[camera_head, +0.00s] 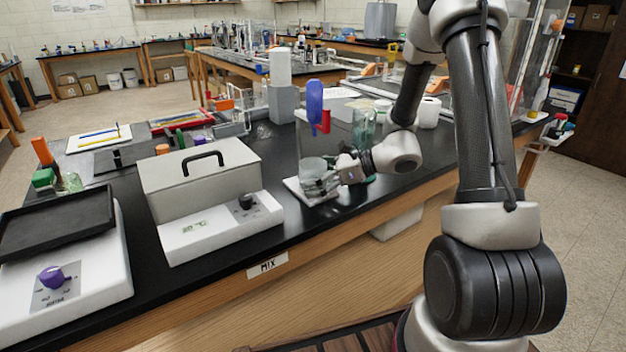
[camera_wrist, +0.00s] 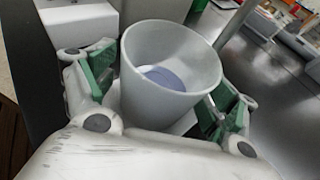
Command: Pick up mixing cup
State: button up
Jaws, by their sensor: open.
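The mixing cup (camera_wrist: 170,70) is a pale, translucent, tapered cup, upright with its mouth open. A bluish patch shows inside at its bottom. In the wrist view my gripper (camera_wrist: 165,100) is open, with a green-padded finger on either side of the cup; I cannot tell whether the pads touch it. In the head view the cup (camera_head: 313,166) stands on a small white plate (camera_head: 298,187) near the bench's front edge, and my gripper (camera_head: 322,182) is low beside it, coming in from the right. The fingers partly hide the cup's lower part.
A white box-shaped machine with a knob (camera_head: 215,190) stands left of the cup. A blue item (camera_head: 314,100) and a red item (camera_head: 325,121) rise behind it. A glass vessel (camera_head: 363,125) and white rolls (camera_head: 429,112) stand behind my wrist. The bench front carries a MIX label (camera_head: 267,265).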

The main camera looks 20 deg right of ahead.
jog(key=c, duration=0.9)
jog(key=shift+c, duration=0.5)
jog(key=shift+r, duration=0.15)
